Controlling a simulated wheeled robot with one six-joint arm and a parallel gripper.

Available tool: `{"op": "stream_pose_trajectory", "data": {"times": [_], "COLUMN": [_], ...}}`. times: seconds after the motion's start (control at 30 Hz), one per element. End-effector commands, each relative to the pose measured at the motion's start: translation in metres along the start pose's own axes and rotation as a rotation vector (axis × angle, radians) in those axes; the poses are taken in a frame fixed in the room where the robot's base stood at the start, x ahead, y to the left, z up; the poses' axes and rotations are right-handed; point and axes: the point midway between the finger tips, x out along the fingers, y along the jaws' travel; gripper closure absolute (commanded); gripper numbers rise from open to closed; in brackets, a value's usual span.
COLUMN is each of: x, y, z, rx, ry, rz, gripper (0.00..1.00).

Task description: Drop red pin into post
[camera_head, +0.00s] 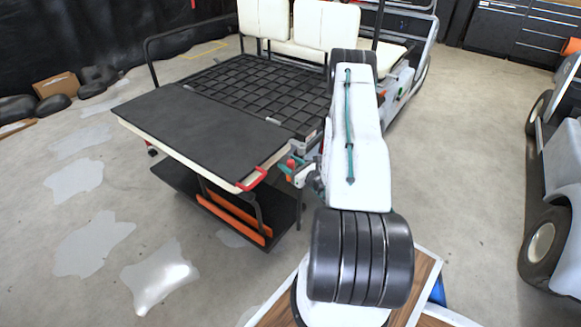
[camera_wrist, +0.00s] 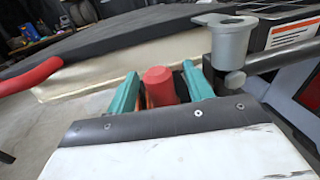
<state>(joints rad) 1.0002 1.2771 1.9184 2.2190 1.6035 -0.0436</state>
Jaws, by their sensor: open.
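The red pin (camera_wrist: 160,86) shows its round red head in the wrist view, between the two teal fingers of my gripper (camera_wrist: 162,90). My gripper is open, with a finger on each side of the pin. The pin's lower part is hidden behind the gripper body, so I cannot tell what it rests in. A grey metal post (camera_wrist: 231,45) with a flat collar stands just right of the fingers, apart from the pin. In the head view the red pin (camera_head: 291,162) is small, beside the cart's corner, with my gripper (camera_head: 296,172) around it.
A red handle (camera_wrist: 30,75) sticks out at the left in the wrist view; it is on the dark panel (camera_head: 205,130) in the head view. The cart bed (camera_head: 255,85) and white seats (camera_head: 325,25) lie behind. Another vehicle (camera_head: 560,180) stands right. Floor between is clear.

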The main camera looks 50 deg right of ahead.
Motion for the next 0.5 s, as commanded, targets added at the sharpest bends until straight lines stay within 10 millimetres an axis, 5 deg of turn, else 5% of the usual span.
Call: {"op": "stream_pose_trajectory", "data": {"times": [0.13, 0.3, 0.5], "x": [-0.0004, -0.0005, -0.0006], "y": [0.0, 0.0, 0.0], "z": [-0.0001, -0.0001, 0.0], "rx": [0.0, 0.001, 0.0], "ry": [0.0, 0.0, 0.0], "rz": [0.0, 0.0, 0.0], "gripper": [0.52, 0.97, 0.97]}}
